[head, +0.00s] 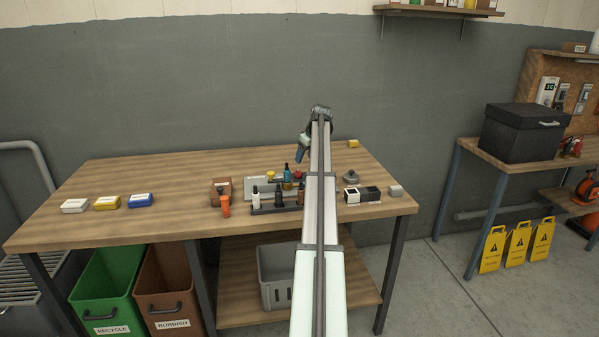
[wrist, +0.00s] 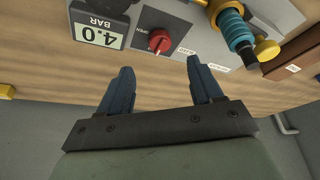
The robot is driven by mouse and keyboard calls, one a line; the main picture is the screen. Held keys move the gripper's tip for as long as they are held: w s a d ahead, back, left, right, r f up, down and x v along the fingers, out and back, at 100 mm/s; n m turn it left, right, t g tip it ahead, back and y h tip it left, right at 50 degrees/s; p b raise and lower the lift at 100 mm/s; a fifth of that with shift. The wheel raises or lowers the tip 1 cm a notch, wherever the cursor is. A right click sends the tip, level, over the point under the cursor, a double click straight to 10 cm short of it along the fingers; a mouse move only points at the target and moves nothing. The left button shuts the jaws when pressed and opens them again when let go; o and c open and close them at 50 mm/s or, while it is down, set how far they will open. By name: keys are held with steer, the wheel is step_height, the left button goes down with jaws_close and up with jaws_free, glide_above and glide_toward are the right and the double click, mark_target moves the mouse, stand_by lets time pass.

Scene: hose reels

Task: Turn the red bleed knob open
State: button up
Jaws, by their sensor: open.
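The red bleed knob (wrist: 159,40) sits on a grey panel (wrist: 180,17) at the top of the wrist view, with an "OPEN" label beside it. In the head view the red knob (head: 298,174) is partly hidden by my arm. My gripper (wrist: 160,68) is open, with its two dark blue fingers apart and nothing between them. In the wrist view the knob lies beyond the fingertips, roughly in line with the gap, and appears not to be touched. In the head view my gripper (head: 302,148) is above the back of the bench.
A "4.0 BAR" display (wrist: 98,35) and a teal fitting (wrist: 238,35) flank the knob, with a yellow knob (wrist: 266,49) farther right. In the head view, bottles stand in a dark rack (head: 275,207) in front. The left of the wooden bench (head: 150,175) is mostly clear.

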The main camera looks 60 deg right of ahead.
mark_target(299, 172)
steer(key=x, duration=0.9)
steer(key=shift+w+f, duration=0.1)
steer(key=shift+f, duration=0.05)
steer(key=c, duration=1.1)
steer(key=shift+o, duration=0.2)
